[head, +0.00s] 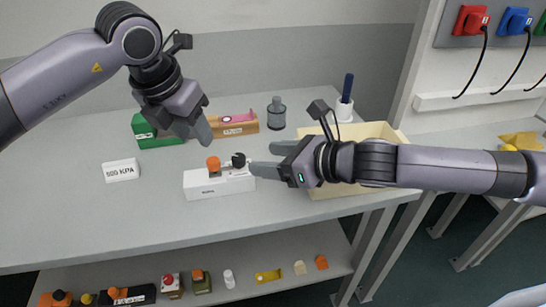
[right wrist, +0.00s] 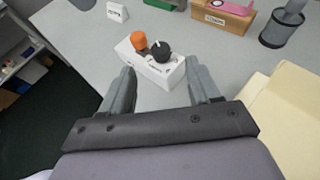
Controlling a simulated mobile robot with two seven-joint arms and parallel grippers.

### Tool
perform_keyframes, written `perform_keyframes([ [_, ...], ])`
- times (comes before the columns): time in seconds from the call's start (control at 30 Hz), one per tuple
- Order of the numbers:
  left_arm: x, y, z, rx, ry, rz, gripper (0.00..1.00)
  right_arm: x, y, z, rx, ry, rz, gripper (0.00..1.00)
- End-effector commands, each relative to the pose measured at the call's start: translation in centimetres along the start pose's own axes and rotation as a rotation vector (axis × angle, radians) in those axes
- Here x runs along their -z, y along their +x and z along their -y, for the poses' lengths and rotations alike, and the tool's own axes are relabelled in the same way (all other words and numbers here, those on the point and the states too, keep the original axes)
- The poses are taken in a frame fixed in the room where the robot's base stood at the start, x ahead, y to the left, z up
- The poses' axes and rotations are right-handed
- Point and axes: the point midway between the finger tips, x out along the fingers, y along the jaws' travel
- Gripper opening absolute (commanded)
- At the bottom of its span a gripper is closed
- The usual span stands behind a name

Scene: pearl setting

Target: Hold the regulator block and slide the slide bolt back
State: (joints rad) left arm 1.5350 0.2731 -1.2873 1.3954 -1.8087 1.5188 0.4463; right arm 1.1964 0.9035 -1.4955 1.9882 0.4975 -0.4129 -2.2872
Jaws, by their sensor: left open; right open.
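The white regulator block (head: 218,184) sits on the grey table, with an orange knob (head: 213,166) and a black knob (head: 238,160) on top. It also shows in the right wrist view (right wrist: 172,75), ahead of the fingers. I cannot clearly make out the slide bolt. My right gripper (head: 262,160) is open at the block's right end, its fingers pointing at it; in the right wrist view (right wrist: 160,90) nothing is held. My left gripper (head: 199,130) is open and empty above and behind the block, pointing down.
A white "500 KPA" card (head: 121,171) stands left of the block. Behind are a green box (head: 156,137), an orange-brown box (head: 240,126) and a grey cylinder (head: 276,113). A cream tray (head: 378,131) lies under my right arm. The table's front left is clear.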

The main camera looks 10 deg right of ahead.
Motion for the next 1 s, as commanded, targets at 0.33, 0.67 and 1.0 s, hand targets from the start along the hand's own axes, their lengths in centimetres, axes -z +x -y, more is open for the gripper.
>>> perform_keyframes([
  [0.33, 0.0, 0.0, 0.0, 0.0, 0.0, 0.0, 0.43, 0.0, 3.9, 0.0, -0.001, -0.005, 0.0, 0.62],
  [0.67, 0.0, 0.0, 0.0, 0.0, 0.0, 0.0, 0.43, 0.0, 6.8, -0.1, -0.001, -0.005, 0.0, 0.62],
  [1.0, 0.0, 0.0, 0.0, 0.0, 0.0, 0.0, 0.43, 0.0, 7.0, 0.0, 0.0, -0.005, 0.0, 0.55],
])
